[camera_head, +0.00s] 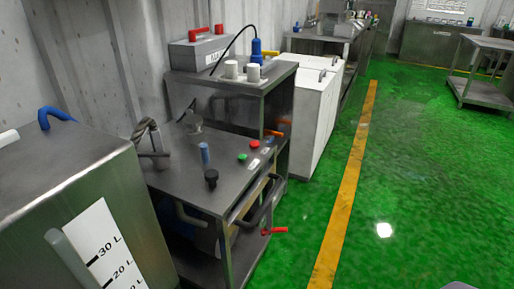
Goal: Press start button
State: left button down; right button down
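A green button (242,157) sits on the top of a steel machine table (212,180) left of the middle. A red button (255,143) is just beyond it on the same top, near the right edge. Which one is labelled start cannot be read; small white labels lie beside them. A black knob (211,177) and a blue upright cylinder (204,153) stand nearer on that top.
A steel tank (120,185) with a litre scale stands at the near left. A dark curved handle (262,205) and a red lever (274,231) stick out of the table's right side. White cabinets (315,110) stand beyond. The green floor (420,190) to the right is clear.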

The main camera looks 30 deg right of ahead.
aim_at(242, 158)
jog(key=i+l+z, duration=0.2)
jog(key=i+l, duration=0.2)
jog(key=l, duration=0.2)
jog(key=i+l+z, duration=0.2)
jog(key=i+l, duration=0.2)
jog(key=l, duration=0.1)
